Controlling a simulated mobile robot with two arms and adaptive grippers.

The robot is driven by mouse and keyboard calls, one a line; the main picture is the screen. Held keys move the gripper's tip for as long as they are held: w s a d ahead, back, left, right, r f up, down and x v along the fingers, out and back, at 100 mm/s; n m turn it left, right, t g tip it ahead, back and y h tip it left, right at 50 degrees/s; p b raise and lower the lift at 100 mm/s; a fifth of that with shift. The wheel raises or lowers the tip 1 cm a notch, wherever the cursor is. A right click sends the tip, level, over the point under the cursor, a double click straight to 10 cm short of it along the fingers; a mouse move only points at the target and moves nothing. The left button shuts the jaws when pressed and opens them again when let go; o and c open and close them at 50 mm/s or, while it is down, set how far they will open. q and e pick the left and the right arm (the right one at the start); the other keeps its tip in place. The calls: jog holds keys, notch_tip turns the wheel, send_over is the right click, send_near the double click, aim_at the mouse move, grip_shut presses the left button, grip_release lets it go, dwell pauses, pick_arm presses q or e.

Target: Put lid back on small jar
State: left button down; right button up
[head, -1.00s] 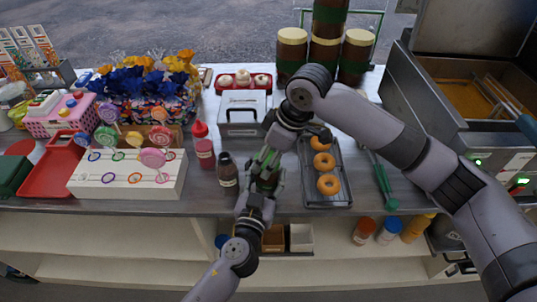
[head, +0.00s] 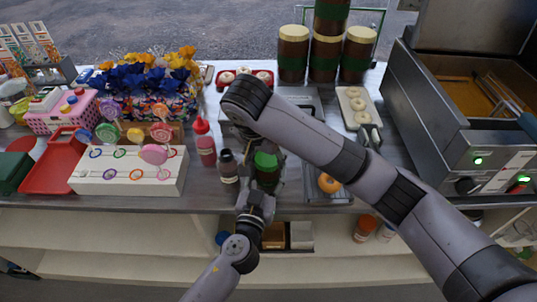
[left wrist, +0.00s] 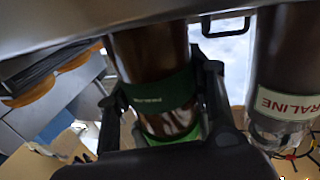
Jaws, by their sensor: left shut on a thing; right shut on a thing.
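The small jar (head: 267,181), brown with a green label, stands at the counter's front edge in the head view. My left gripper (head: 262,190) is shut around it from the front. In the left wrist view, the jar (left wrist: 150,55) sits between the left fingers (left wrist: 165,100). The green lid (head: 265,160) is at the jar's top. My right gripper (head: 270,150) is at the lid, shut on it and partly hidden by my right arm. I cannot tell whether the lid is fully seated.
A dark-capped bottle (head: 229,166) stands close on the left, with a red-capped bottle (head: 205,143) behind it. The lollipop stand (head: 125,180) is left, the fryer (head: 455,140) far right.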

jog(key=m+h, duration=0.1)
jog(key=m, duration=0.2)
jog(key=shift+w+r+m+g, duration=0.1)
jog(key=shift+m+g, duration=0.2)
jog(key=shift+m, duration=0.1)
jog(key=m+g+h, duration=0.1)
jog(key=m, duration=0.3)
jog(key=m+g, duration=0.1)
jog(key=m, duration=0.2)
jog(key=m+g, duration=0.1)
jog(key=m, duration=0.3)
jog(key=shift+w, duration=0.1)
jog(key=o, duration=0.7)
jog(key=shift+o, duration=0.2)
jog(key=shift+r, duration=2.15)
